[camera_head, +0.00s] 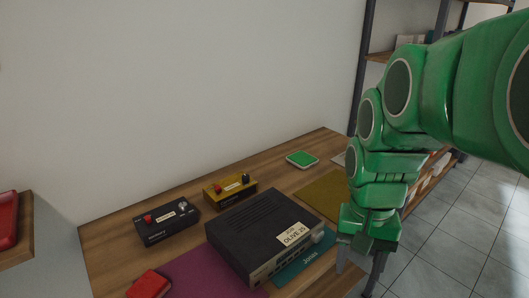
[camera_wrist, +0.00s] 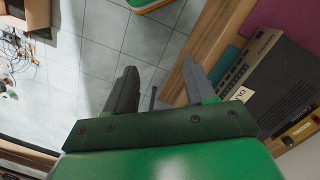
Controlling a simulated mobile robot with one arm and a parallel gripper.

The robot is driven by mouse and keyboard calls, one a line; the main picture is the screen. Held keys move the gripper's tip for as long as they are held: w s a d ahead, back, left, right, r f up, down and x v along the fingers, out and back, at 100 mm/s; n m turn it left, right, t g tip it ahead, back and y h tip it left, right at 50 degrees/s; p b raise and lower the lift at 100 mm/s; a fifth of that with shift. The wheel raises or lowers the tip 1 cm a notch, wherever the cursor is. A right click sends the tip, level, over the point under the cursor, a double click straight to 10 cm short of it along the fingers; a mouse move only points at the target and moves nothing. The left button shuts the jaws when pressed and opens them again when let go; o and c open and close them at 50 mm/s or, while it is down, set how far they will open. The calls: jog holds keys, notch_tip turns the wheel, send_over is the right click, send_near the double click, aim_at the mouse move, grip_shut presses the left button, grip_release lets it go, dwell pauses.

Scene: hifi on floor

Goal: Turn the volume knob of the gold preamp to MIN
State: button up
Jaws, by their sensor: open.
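The gold preamp (camera_head: 229,190) is a small yellow-gold box on the wooden bench, behind the large black hi-fi unit. It has a red knob (camera_head: 217,188) and a dark knob (camera_head: 246,178) on top; their labels and pointer settings are too small to read, so I cannot tell which is volume. Part of the gold preamp shows at the lower right edge of the wrist view (camera_wrist: 300,128). My gripper (camera_head: 360,268) is open and empty, pointing down by the bench's right front edge, well apart from the preamp. Its two fingers also show spread in the wrist view (camera_wrist: 158,78).
The black unit (camera_head: 250,225), labelled OLIVE 25, stands between my gripper and the gold preamp. A dark box with knobs (camera_head: 168,222) is left of the preamp. A green-topped item (camera_head: 302,159) lies behind right. Shelving (camera_head: 362,70) stands at right; tiled floor (camera_head: 470,240) is open.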

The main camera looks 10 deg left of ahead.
jog(key=w+a+r+m, duration=0.1)
jog(key=w+a+r, duration=0.1)
jog(key=w, duration=0.5)
jog(key=w+a+r+m, duration=0.1)
jog(key=w+a+m, duration=0.1)
jog(key=w, duration=0.4)
jog(key=m+t, duration=0.1)
jog(key=m, duration=0.8)
send_near(246, 176)
jog(key=shift+s+d, duration=0.35)
jog(key=shift+d, duration=0.1)
jog(key=shift+w+a+f, duration=0.3)
jog(key=shift+a+f, duration=0.05)
jog(key=shift+a, duration=0.15)
jog(key=shift+f, duration=3.9)
jog(key=shift+c, duration=0.3)
grip_shut()
